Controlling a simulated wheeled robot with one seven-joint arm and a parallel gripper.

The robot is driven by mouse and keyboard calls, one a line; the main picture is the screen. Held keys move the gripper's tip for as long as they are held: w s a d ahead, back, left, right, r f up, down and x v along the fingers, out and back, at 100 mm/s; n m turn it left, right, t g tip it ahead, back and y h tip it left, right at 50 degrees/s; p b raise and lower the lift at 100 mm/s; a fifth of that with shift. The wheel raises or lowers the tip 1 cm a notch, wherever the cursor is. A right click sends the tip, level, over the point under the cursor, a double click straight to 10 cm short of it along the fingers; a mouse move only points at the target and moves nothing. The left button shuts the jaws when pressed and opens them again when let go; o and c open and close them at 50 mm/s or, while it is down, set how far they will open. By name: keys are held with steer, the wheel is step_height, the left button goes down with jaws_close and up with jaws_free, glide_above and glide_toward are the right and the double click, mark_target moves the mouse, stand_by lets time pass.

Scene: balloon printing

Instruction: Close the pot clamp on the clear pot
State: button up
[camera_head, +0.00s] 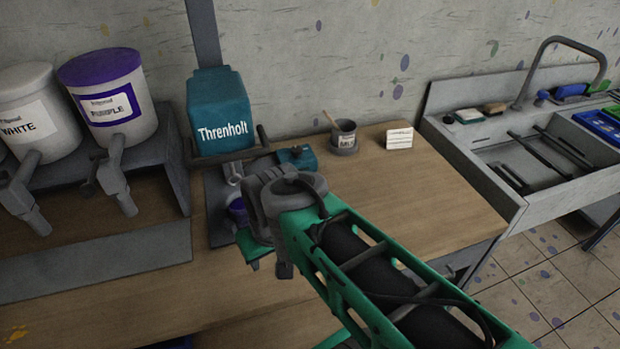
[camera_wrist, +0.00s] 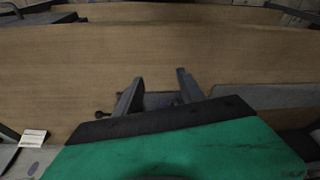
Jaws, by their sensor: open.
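The teal Threnholt press (camera_head: 222,112) stands at the back of the wooden bench. Below it is a small cup-like part with purple in it (camera_head: 237,210), partly hidden by my arm; I cannot tell whether it is the clear pot. My gripper shows in the wrist view (camera_wrist: 160,77) with its two dark fingers apart. A dark purplish-grey part (camera_wrist: 160,100) shows between the fingers, and a black knob (camera_wrist: 101,114) is to the left of them. I cannot make out the pot clamp. In the head view my green and grey arm hides much of this area.
White (camera_head: 35,110) and purple-lidded (camera_head: 115,95) dispensers stand on a shelf at left. A small tin with a stick (camera_head: 344,138) and a white card (camera_head: 399,139) are on the bench's back right. A sink (camera_head: 530,150) is at right. The front-left bench is mostly clear.

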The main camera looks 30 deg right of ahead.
steer(key=w+d+f+m+g, duration=0.1)
steer(key=d+f, duration=0.1)
steer(key=d, duration=0.3)
steer(key=w+d+f+m+g, duration=0.1)
steer(key=w+d+f, duration=0.1)
steer(key=d, duration=0.3)
steer(key=w+d+f+b, duration=0.1)
steer(key=d+f, duration=0.2)
steer(key=d, duration=0.2)
steer(key=shift+w+d+f+m+g, duration=0.15)
steer(key=shift+f+m+g, duration=0.25)
steer(key=w+d+n, duration=0.3)
steer(key=w+d, duration=0.1)
steer(key=w+d+r+n, duration=0.1)
steer(key=w+d+n, duration=0.1)
steer(key=d, duration=0.1)
steer(key=shift+w+d+n+t, duration=0.1)
steer(key=shift+w+n+t, duration=0.2)
steer(key=shift+w+t, duration=0.1)
steer(key=w+d+r+n+t, duration=0.15)
steer(key=w+r+n, duration=0.3)
steer(key=n, duration=1.05)
steer(key=shift+g, duration=0.25)
steer(key=f, duration=0.2)
steer(key=w+f, duration=0.1)
steer(key=f, duration=0.2)
steer(key=w+d+f+p, duration=0.1)
steer(key=f, duration=0.1)
steer(key=shift+f, duration=0.3)
